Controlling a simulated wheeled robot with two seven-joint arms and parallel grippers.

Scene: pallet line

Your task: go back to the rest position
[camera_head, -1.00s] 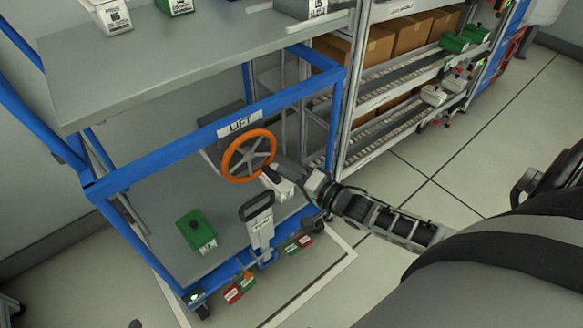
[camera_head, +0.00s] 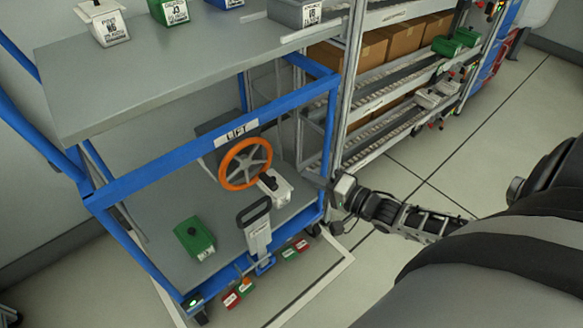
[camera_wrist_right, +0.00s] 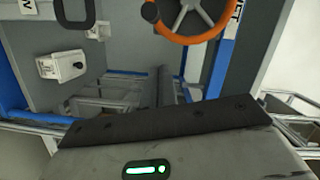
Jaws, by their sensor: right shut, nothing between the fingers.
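My right gripper (camera_head: 312,180) is shut and empty, beside the right post of the blue-framed cart. It is apart from the orange handwheel (camera_head: 246,164) and from the white box (camera_head: 275,187) on the cart's lower shelf, which are both to its left. In the right wrist view the handwheel (camera_wrist_right: 190,12) is at the top and the white box (camera_wrist_right: 62,66) at the left. My left gripper is not in view.
The blue cart frame (camera_head: 215,150) and its grey top shelf (camera_head: 190,65) stand close on the left. A green box (camera_head: 195,235) is on the lower shelf. A roller rack (camera_head: 385,130) with cardboard boxes is behind. Open floor (camera_head: 470,170) lies to the right.

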